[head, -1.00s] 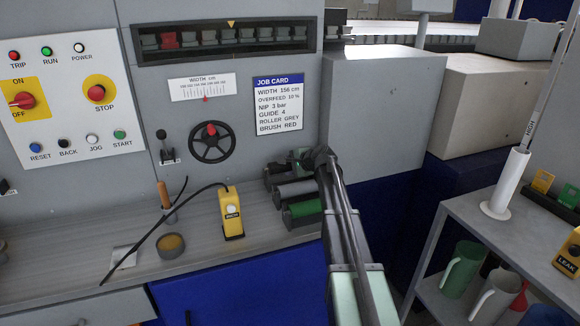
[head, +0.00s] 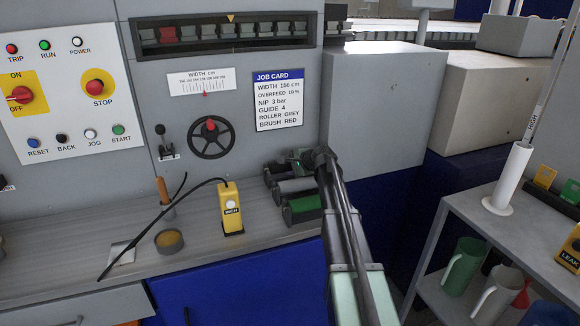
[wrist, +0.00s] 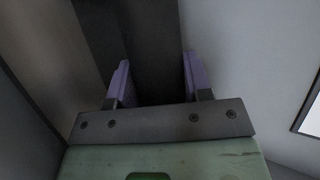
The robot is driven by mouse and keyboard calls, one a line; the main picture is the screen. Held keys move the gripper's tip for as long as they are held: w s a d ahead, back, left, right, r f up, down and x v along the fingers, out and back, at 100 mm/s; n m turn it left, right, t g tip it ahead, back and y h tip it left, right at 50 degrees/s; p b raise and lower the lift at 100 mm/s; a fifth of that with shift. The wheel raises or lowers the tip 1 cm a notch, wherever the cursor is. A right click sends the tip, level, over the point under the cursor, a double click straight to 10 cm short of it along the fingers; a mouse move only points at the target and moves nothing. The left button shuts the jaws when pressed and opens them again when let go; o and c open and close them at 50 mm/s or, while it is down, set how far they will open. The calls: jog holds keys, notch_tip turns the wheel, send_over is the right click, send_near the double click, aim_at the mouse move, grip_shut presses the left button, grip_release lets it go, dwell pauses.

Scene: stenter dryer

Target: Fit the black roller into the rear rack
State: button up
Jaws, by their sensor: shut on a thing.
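My gripper (head: 318,157) is at the back of the bench's right end, beside a group of rollers lying side by side. In the wrist view its two purple fingers (wrist: 157,80) are on either side of a dark bar, which I take to be the black roller (wrist: 150,45). The head view hardly shows the held part, as my arm hides it. A green roller (head: 304,206) lies in front and a grey roller (head: 296,186) behind it. A dark roller end shows farther back. I cannot make out which rack is the rear one.
A yellow box with a cable (head: 231,208), a tin (head: 170,241) and a wooden-handled tool (head: 163,190) stand left on the bench. A handwheel (head: 211,137) and job card (head: 278,101) are on the panel behind. A grey housing (head: 385,110) rises to the right.

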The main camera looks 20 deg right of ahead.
jog(key=shift+r+p, duration=0.45)
jog(key=shift+r, duration=0.15)
jog(key=shift+f, duration=0.2)
dwell(0.9)
jog(key=shift+f+b, duration=0.35)
jog(key=shift+b, duration=0.15)
jog(key=shift+f, duration=0.2)
jog(key=o, duration=1.2)
